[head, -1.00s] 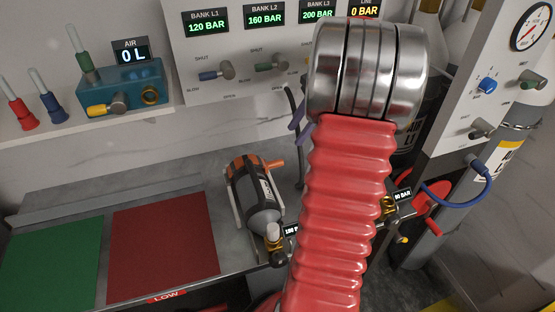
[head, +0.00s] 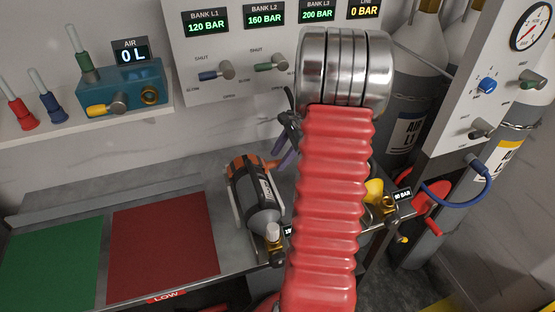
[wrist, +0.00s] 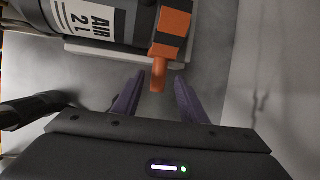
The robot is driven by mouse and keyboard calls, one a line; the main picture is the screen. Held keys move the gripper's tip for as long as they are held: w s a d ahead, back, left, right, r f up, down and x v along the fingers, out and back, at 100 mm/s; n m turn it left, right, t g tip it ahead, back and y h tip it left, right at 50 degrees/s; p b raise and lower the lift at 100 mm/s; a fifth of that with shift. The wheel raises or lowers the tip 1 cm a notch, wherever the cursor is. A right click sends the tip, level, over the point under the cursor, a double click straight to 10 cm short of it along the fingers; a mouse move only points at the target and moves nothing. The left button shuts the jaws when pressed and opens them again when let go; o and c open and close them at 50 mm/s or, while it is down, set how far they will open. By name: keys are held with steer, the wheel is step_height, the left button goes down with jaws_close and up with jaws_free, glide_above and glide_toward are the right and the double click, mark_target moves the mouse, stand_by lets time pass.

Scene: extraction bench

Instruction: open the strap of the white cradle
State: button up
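The white cradle (head: 233,207) stands on the bench and holds a grey cylinder (head: 262,222) marked AIR 2L. An orange strap (head: 240,163) crosses the cylinder's far end, and its orange lever tab sticks out to the right. In the wrist view the strap (wrist: 172,27) and its downward-pointing tab (wrist: 158,76) are close. The white cradle edge (wrist: 100,50) shows below the cylinder. My gripper (wrist: 160,82) is open, its two purple fingers on either side of the tab's end, with visible gaps. In the head view my gripper (head: 284,150) is beside the tab, partly hidden by my red arm.
Green (head: 52,262) and dark red (head: 162,245) mats lie left of the cradle. A valve panel (head: 240,60) is on the wall behind. A brass valve (head: 387,203) with an 80 BAR label is right of my arm. Large air cylinders (head: 412,110) stand at right.

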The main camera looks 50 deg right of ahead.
steer(key=shift+w+a+f, duration=0.1)
steer(key=shift+w+f, duration=0.1)
steer(key=shift+f, duration=0.35)
steer(key=shift+c, duration=0.6)
steer(key=shift+r, duration=0.1)
jaws_close()
steer(key=shift+a, duration=0.15)
